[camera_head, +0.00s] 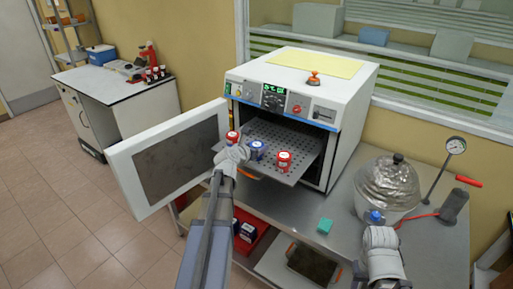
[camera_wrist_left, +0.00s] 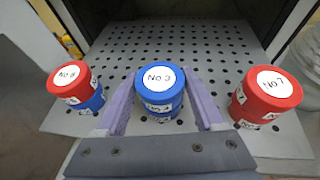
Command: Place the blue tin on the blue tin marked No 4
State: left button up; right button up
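A blue tin marked No 3 (camera_wrist_left: 159,77) stands in the middle of the oven's perforated shelf, apparently on another blue tin (camera_wrist_left: 158,109). My left gripper (camera_wrist_left: 160,97) has its fingers on either side of this stack; whether they press on it is unclear. The blue stack also shows in the head view (camera_head: 257,148), just beyond my left gripper (camera_head: 238,153). No tin marked No 4 is readable. My right gripper (camera_head: 380,238) is at the lower right of the head view, with a small blue object (camera_head: 375,216) at its far end; its fingers are not clear.
A red-topped stack (camera_wrist_left: 72,80) stands left and a red No 7 stack (camera_wrist_left: 270,92) right on the shelf (camera_head: 262,174). The oven door (camera_head: 165,160) hangs open leftward. A red tray (camera_head: 262,241) with dark tins is below. A silver pot (camera_head: 388,186) stands right.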

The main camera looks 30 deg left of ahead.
pick_arm(q)
jog(key=o, duration=0.4)
jog(key=shift+r, duration=0.15)
jog(key=shift+s+r+p, duration=0.2)
jog(key=shift+s+p, duration=0.1)
jog(key=shift+p, duration=0.05)
jog(key=p+v, duration=0.4)
jog(key=v, duration=0.7)
jog(key=shift+s, duration=0.2)
